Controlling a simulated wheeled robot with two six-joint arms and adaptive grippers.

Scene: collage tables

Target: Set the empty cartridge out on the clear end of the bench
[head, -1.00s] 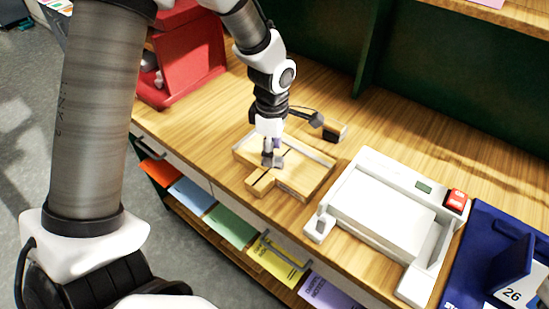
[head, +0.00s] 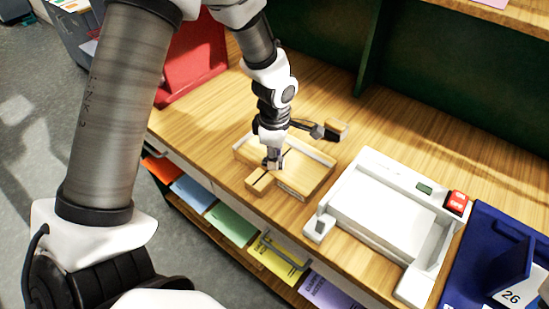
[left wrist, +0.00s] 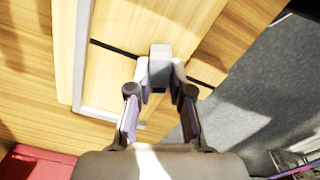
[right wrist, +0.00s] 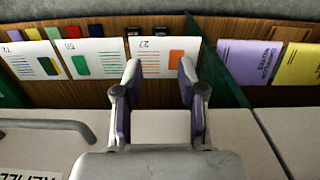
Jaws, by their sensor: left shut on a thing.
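My left gripper (head: 272,163) points down at a pale wooden box with a grey rim (head: 316,151) on the bench. In the left wrist view my left gripper (left wrist: 160,88) is shut on a small grey block (left wrist: 160,62), which sits over a dark groove across the wood. I cannot tell whether the block is the cartridge or part of the box. My right gripper (right wrist: 160,70) is open and empty in the right wrist view, above pale drawer fronts. It does not show in the head view.
A white machine with a red button (head: 456,202) stands right of the box. A dark blue calendar stand (head: 515,262) is at far right, and a red thing (head: 198,62) at the back left. Bare bench (head: 205,118) shows left of the box.

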